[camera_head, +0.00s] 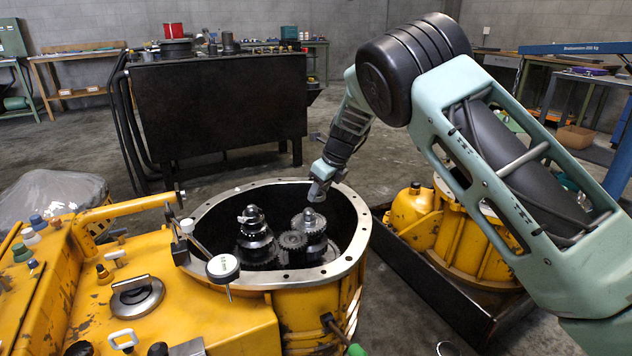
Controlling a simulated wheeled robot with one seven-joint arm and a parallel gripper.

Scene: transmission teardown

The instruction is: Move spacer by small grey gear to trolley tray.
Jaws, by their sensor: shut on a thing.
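My gripper (319,190) is above the right rear part of the open yellow housing (315,308), over its rim. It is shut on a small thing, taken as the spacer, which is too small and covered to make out. Below it, a right gear stack (312,224) with a pale top stands inside the housing. The small grey gear (292,241) sits between that stack and a taller left gear stack (253,235). The trolley (220,115) is a dark cabinet behind the housing; its tray top carries several parts and a red item (174,30).
A dial gauge (223,268) on a stand rises at the housing's left rim. Another yellow unit (465,235) sits in a dark tray at right. Workbenches line the back wall. Open floor lies between housing and trolley.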

